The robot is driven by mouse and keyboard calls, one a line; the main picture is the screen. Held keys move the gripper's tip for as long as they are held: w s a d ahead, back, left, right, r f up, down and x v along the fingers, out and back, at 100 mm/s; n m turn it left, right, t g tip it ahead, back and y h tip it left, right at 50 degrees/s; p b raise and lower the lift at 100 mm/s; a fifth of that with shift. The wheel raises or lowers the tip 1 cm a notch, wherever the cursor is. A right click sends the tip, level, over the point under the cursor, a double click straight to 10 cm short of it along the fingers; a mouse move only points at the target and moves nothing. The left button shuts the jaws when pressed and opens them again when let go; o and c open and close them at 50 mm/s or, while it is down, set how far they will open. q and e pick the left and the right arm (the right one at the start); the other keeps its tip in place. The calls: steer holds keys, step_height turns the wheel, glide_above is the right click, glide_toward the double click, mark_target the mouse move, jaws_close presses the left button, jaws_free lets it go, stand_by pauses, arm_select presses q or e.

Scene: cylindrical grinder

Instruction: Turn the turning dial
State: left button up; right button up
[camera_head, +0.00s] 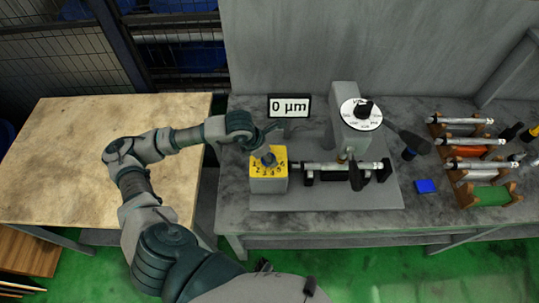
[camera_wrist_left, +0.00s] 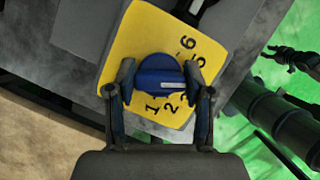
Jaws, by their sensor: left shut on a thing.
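The turning dial is a blue knob (camera_wrist_left: 158,82) with a pale mark, on a yellow plate (camera_wrist_left: 215,55) with black numbers. In the head view the yellow plate tops a grey box (camera_head: 268,184) at the bench's left side, with the dial (camera_head: 268,159) on it. My left gripper (camera_wrist_left: 160,72) has a finger on each side of the knob and is shut on it; it also shows in the head view (camera_head: 264,147). Part of the knob's rim is hidden by the fingers. A dark shape at the wrist view's right edge may be my right gripper (camera_wrist_left: 291,58); its jaws are unclear.
A display (camera_head: 289,107) reading 0 µm stands behind the dial. Right of it are a shaft fixture (camera_head: 330,170), a grey post with a white round dial (camera_head: 361,114), a blue block (camera_head: 425,186) and racks of cylinders (camera_head: 470,150). The wooden table (camera_head: 60,150) at left is bare.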

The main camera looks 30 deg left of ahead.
arm_select(q)
steer(key=m+b, duration=0.1)
steer(key=m+g+h+b, duration=0.1)
steer(key=m, duration=0.1)
steer(key=m+b, duration=0.1)
steer(key=m, duration=0.1)
steer(key=shift+f+g, duration=0.3)
steer(key=shift+a+r+m+g+h+b, duration=0.1)
steer(key=shift+m+g+h+b, duration=0.4)
steer(key=shift+m, duration=0.9)
arm_select(e)
steer(key=w+a+r, duration=0.1)
steer(key=w+r, duration=0.6)
steer(key=r, duration=0.1)
steer(key=shift+w+a+r+t, duration=0.15)
steer(key=shift+w+t, duration=0.15)
steer(key=shift+w, duration=0.05)
arm_select(q)
steer(key=o, duration=0.9)
steer(key=shift+o, duration=1.1)
steer(key=shift+a, duration=0.15)
arm_select(e)
steer(key=shift+w+a, duration=0.1)
